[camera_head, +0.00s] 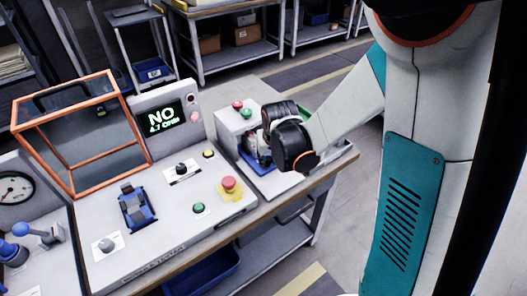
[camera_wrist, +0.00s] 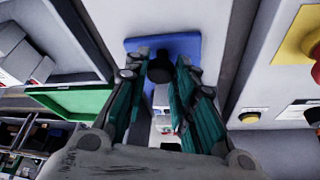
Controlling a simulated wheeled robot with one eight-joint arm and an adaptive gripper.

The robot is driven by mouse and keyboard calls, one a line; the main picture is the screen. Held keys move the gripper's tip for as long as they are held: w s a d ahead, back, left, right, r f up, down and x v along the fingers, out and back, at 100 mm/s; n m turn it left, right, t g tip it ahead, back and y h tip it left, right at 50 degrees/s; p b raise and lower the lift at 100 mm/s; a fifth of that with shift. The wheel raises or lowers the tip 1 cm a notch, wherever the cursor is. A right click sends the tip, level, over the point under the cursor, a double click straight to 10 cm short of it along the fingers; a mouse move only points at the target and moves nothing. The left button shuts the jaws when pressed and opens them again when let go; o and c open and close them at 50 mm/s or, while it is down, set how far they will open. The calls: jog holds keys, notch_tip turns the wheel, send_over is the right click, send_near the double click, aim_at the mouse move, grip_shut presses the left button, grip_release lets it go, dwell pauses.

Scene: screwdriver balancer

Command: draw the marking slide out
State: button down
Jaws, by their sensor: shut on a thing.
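The marking slide shows in the wrist view as a blue plate (camera_wrist: 188,44) with a black knob (camera_wrist: 160,66). The knob lies between my fingertips, and my gripper (camera_wrist: 160,78) is shut on it. In the head view my gripper (camera_head: 263,144) is at the white unit (camera_head: 232,124) on the right of the bench. Part of the blue slide (camera_head: 252,166) shows low beside the fingers. The wrist and fingers hide most of it. How far the slide is out of the unit I cannot tell.
A red button (camera_head: 238,104) and a green button (camera_head: 247,113) top the unit. An orange-framed guard (camera_head: 80,130) stands open at left.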

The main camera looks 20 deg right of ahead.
jog(key=s+d, duration=0.1)
jog(key=s, duration=0.4)
jog(key=s+d, duration=0.1)
jog(key=s, duration=0.2)
jog(key=shift+d, duration=0.3)
jog(key=c, duration=1.4)
grip_release()
jog(key=shift+s, duration=0.15)
jog(key=shift+o, duration=0.2)
jog(key=shift+r, duration=0.4)
jog(key=v, duration=1.1)
jog(key=shift+s, duration=0.1)
jog(key=shift+r, duration=0.1)
